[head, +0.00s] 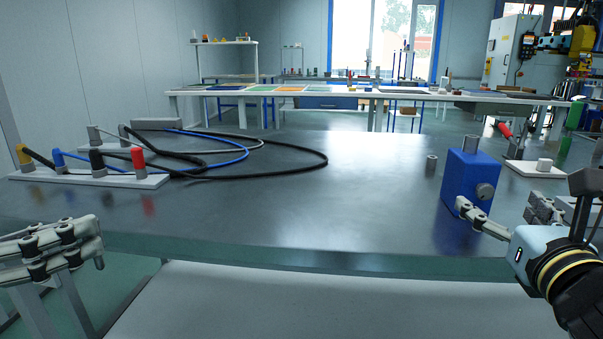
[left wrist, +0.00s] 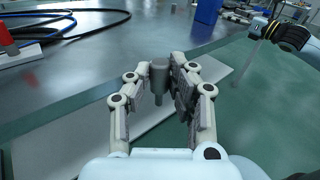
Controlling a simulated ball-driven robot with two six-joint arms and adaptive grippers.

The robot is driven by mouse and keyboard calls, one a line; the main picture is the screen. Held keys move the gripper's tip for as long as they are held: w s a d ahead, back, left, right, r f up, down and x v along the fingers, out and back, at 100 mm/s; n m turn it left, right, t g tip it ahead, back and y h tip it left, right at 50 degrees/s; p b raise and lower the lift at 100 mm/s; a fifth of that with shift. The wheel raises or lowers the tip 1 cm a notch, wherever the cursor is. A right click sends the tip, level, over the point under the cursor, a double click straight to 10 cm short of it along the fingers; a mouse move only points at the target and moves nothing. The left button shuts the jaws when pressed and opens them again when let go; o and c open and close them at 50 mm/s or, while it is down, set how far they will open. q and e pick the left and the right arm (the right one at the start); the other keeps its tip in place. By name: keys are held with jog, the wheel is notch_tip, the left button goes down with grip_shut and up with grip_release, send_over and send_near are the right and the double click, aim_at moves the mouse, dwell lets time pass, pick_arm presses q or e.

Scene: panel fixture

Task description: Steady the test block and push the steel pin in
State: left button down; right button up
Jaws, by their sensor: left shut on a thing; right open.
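The blue test block (head: 468,180) stands on the table at the right of the head view, with a grey peg on top and a round grey knob on its side. It also shows at the top of the left wrist view (left wrist: 207,11). My right gripper (head: 500,210) is open beside it; one finger overlaps the block's lower edge, and I cannot tell whether they touch. My left gripper (head: 98,250) is in front of the table at the left. In the left wrist view it is shut on a grey steel pin (left wrist: 158,82), held upright.
A short grey cylinder (head: 431,164) stands on the table left of the block. A white board with coloured plugs (head: 92,178) and looped cables lies at the left. A white plate (head: 535,169) lies right of the block. The table's middle (head: 320,210) is clear.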

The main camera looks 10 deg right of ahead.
aim_at(469, 178)
pick_arm(q)
jog(key=shift+f+b, duration=0.6)
jog(key=shift+f, duration=0.15)
pick_arm(e)
jog(key=x, duration=1.1)
jog(key=shift+w, duration=0.3)
jog(key=shift+c, duration=0.3)
grip_shut()
pick_arm(q)
jog(key=c, duration=1.8)
grip_release()
grip_shut()
